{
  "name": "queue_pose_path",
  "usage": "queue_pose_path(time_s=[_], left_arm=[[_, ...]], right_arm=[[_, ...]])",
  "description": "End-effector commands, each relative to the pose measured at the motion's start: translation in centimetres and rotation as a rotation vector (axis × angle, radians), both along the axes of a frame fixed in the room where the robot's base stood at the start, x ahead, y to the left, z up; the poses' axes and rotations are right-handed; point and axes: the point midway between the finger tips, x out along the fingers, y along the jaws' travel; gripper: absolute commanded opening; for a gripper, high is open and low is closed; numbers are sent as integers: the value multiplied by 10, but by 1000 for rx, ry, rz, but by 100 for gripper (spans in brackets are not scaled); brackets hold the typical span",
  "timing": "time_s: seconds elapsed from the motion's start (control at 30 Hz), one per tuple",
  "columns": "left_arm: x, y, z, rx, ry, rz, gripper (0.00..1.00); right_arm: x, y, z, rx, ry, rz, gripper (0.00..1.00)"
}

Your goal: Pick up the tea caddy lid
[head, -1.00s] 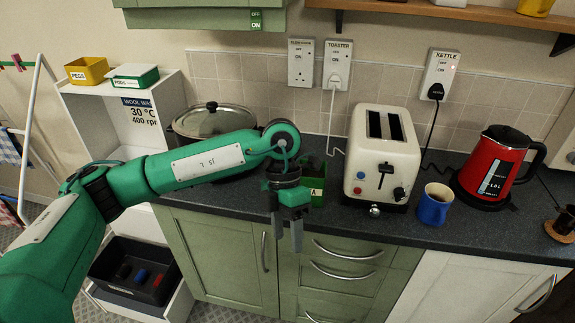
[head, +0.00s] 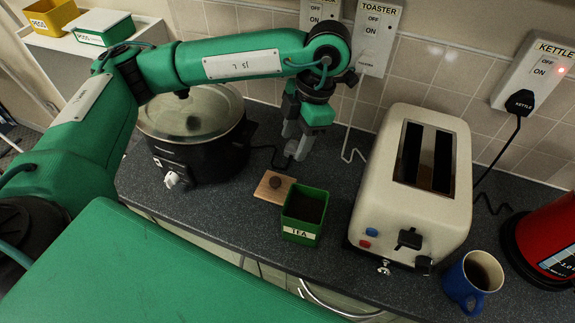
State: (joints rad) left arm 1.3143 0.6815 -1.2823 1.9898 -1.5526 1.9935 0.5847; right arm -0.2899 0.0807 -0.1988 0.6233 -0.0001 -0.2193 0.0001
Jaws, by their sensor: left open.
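The tea caddy lid (head: 264,193) is a flat wooden square with a dark round knob. It lies on the counter, at the left of the green tea caddy (head: 302,233). The caddy is uncovered, with a dark inside and a TEA label on its front. My left gripper (head: 295,147) is open and empty. Its fingers point down behind the lid, toward the wall and a little to the right, apart from it. My right gripper is not in view.
A black slow cooker (head: 205,155) with a glass lid stands left of the lid. A cream toaster (head: 375,213) stands right of the caddy. A blue mug (head: 464,290) and a red kettle (head: 540,245) are farther right. Counter in front of the slow cooker is clear.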

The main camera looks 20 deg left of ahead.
Motion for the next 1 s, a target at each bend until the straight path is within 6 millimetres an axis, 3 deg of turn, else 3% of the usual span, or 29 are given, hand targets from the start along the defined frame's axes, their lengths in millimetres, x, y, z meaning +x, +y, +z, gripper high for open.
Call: queue_pose_path(time_s=[0.17,0.3,0.6,0.77,1.0], left_arm=[[-1,2,-5,1,1,1,52],[-7,6,-27,1,4,1,52],[-17,15,-76,0,1,1,52],[-19,18,-84,1,1,0,52],[-27,33,-109,1,3,1,52]], right_arm=[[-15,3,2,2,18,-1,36],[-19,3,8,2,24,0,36],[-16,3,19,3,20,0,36],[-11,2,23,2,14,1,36],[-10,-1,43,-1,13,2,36]])
